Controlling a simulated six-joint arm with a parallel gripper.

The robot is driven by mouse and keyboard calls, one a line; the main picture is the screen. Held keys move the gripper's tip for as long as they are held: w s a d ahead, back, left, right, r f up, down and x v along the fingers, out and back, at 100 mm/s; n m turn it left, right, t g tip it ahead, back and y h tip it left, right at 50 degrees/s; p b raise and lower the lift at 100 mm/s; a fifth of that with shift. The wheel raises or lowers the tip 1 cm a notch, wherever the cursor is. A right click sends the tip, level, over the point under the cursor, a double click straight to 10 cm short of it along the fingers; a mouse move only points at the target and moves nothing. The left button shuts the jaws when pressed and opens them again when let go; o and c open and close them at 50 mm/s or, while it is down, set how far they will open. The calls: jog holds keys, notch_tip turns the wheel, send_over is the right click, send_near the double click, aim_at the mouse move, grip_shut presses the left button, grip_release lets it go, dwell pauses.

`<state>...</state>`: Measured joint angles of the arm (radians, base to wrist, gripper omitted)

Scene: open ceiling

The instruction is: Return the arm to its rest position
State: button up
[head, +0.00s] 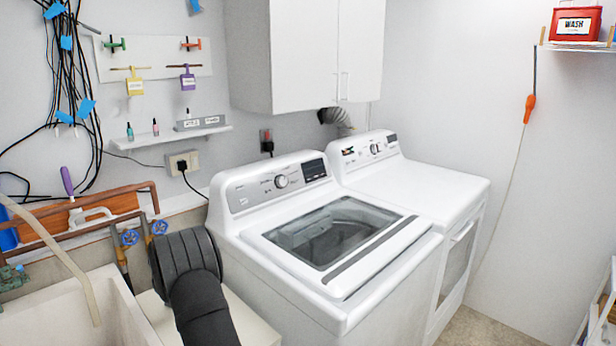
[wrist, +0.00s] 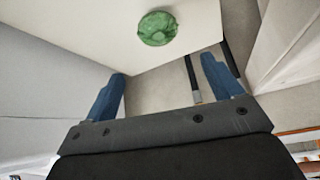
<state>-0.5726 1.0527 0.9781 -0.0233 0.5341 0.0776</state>
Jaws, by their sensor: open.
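My gripper (wrist: 163,67) shows in the wrist view, with its two blue fingers spread wide apart. It is open, and nothing is between the fingers. Beyond the fingertips, a round green object (wrist: 158,28) lies on a white surface (wrist: 110,30), apart from the gripper. I cannot tell what the green object is. The gripper's fingers do not show in the head view.
A washer (head: 290,215) and a dryer (head: 425,185) stand side by side below a white cabinet (head: 300,60). A pale sink (head: 75,310) is at the lower left. A small shelf (head: 180,136) is on the wall. Bare floor (head: 490,328) shows at the lower right.

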jog(key=x, duration=1.2)
jog(key=shift+f, duration=0.45)
notch_tip(320, 180, up, 4)
jog(key=shift+r, duration=0.25)
jog(key=d+r, duration=0.8)
jog(key=d, duration=0.4)
jog(key=s+a+r+n, duration=0.1)
jog(key=s+a+r, duration=0.2)
jog(key=s, duration=0.3)
jog(key=s+a+r+n, duration=0.1)
jog(key=s+a+r, duration=0.3)
jog(key=s+a, duration=0.1)
jog(key=s+a+r+n+g+y, duration=0.1)
jog(key=s+a+r, duration=0.2)
jog(key=s, duration=0.5)
jog(key=shift+a+r, duration=0.3)
jog(key=shift+a, duration=0.15)
jog(key=shift+w, duration=0.15)
jog(key=w+d+f+m, duration=0.1)
jog(key=w+d+f, duration=0.2)
jog(key=w, duration=0.2)
jog(key=w+d+f, duration=0.3)
jog(key=w, duration=0.3)
jog(key=w+d+f+m+t, duration=0.1)
jog(key=w+d+f, duration=0.3)
jog(key=w, duration=0.2)
jog(key=shift+m+h, duration=0.3)
jog(key=shift+h, duration=0.1)
